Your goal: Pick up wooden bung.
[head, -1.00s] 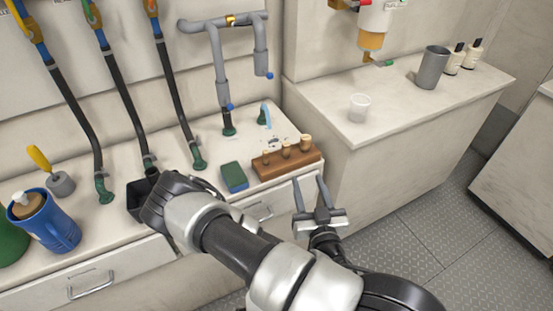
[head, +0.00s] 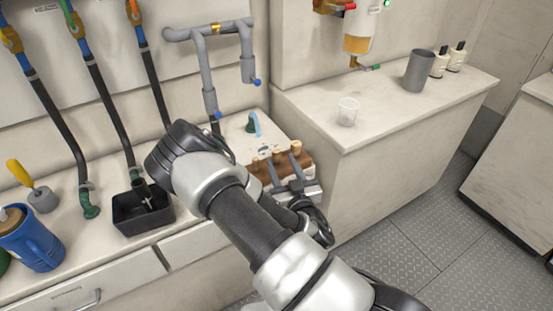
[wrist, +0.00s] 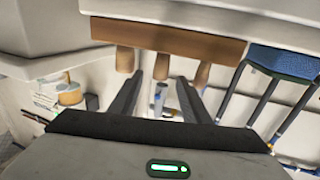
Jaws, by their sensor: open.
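Three wooden bungs stand in a row in a brown wooden rack (head: 303,165) on the counter: a left one (head: 265,152), a middle one (head: 278,152) and a right one (head: 296,147). My gripper (head: 283,163) is open and empty at the front of the rack, hiding part of it. The wrist view is upside down. There the rack (wrist: 180,40) is at the top, with the bungs pointing down. The middle bung (wrist: 160,64) appears between my open fingertips (wrist: 159,77), with a gap on each side. I cannot tell how deep it sits between them.
A black open box (head: 130,218) and a blue jug (head: 32,243) are on the counter's left. Grey pipes (head: 206,75) rise behind the rack.

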